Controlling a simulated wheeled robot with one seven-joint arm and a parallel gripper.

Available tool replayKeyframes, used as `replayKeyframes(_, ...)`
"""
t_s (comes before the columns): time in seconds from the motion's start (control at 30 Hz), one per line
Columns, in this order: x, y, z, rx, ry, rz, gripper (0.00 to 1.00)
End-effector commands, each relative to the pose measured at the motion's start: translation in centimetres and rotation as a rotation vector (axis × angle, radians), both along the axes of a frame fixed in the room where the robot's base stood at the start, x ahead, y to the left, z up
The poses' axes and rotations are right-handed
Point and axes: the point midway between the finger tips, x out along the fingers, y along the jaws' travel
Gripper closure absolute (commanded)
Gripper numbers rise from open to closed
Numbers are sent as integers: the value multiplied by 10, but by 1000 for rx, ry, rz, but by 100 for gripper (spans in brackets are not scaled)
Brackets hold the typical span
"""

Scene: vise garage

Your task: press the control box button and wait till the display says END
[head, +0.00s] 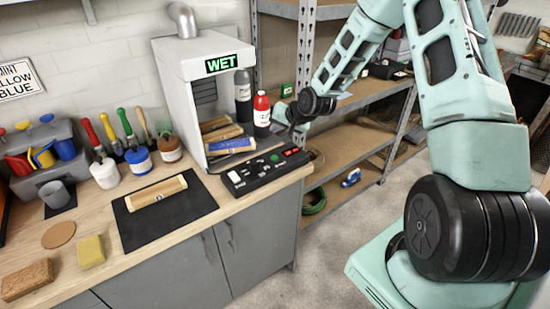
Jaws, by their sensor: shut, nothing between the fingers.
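The black control box (264,172) lies on the bench's right end, in front of the cabinet. It carries a green button (274,158), red parts and small dark controls. The display (222,63) on the white drying cabinet (188,80) reads WET in green. My gripper (291,125) is small and dark in this view, shut and empty, above the box's far right part and just right of the red bottle. Its fingertips are hard to make out, and I see no contact with the button.
A red bottle (262,112) and a dark spray can (243,95) stand beside the cabinet opening. Inside lie a blue-topped block (230,146) and wooden pieces. A wooden block (156,191) rests on a black mat (140,225). Metal shelving (340,150) stands at right.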

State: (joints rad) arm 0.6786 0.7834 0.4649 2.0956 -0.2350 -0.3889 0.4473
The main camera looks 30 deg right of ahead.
Motion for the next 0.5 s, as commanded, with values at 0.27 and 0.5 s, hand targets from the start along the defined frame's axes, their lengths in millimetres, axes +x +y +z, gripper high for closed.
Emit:
replayKeyframes(0.27,0,0,-24,0,1,0,100)
replayKeyframes(0.5,0,0,-58,0,1,0,100)
